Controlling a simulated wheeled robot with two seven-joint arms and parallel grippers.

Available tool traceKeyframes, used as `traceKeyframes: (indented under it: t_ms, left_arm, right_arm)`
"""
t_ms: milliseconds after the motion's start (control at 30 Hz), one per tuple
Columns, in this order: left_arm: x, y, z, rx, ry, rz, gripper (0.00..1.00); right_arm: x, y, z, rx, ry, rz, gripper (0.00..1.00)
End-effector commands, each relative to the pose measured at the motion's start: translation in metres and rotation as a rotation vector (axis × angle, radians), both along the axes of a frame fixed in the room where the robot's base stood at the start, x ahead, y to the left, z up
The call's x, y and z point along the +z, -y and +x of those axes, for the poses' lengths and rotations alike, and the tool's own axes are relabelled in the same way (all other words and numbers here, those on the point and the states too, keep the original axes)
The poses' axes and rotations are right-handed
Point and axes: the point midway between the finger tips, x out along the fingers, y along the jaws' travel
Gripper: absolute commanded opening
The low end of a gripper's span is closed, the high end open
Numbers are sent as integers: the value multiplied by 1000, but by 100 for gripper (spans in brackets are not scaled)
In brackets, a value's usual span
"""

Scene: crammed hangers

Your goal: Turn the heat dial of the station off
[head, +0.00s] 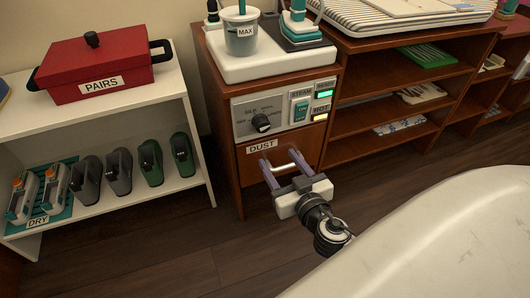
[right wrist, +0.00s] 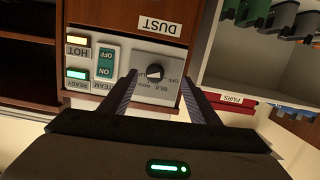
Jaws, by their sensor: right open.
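The heat dial (head: 261,122) is a dark round knob on the grey panel of the wooden station (head: 225,100). The dial also shows in the right wrist view (right wrist: 155,72), upside down, between my fingertips in the picture. Its exact pointer setting is too small to read surely. My right gripper (head: 279,157) is open and empty, its two purple-grey fingers pointing at the station front, below the dial in the head view. In the right wrist view, the open fingers (right wrist: 158,76) flank the dial without visibly gripping it. My left gripper is not in view.
A teal steam switch (head: 300,110) and lit READY (head: 323,94) and HOT (head: 320,117) lamps sit right of the dial. Below is a DUST drawer (head: 310,142) with a pale bar handle. A white shelf (head: 195,190) stands left; a pale rounded surface (head: 440,240) fills the lower right.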

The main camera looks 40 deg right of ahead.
Motion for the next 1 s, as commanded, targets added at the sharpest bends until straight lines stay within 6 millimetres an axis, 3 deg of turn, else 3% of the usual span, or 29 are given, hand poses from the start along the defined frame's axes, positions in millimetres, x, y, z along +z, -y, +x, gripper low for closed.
traceKeyframes:
  t_ms: [33,200,433,800,1000]
  left_arm:
    - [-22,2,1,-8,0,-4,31]
    - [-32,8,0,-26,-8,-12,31]
    - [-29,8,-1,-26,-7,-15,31]
    - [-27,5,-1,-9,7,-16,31]
    - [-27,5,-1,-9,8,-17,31]
  right_arm:
    - [-12,4,7,-4,50,-4,56]
    - [-1,9,17,-7,156,2,56]
    - [9,14,33,-8,189,5,56]
    - [8,30,96,-9,187,5,56]
    - [7,34,116,-8,185,6,56]
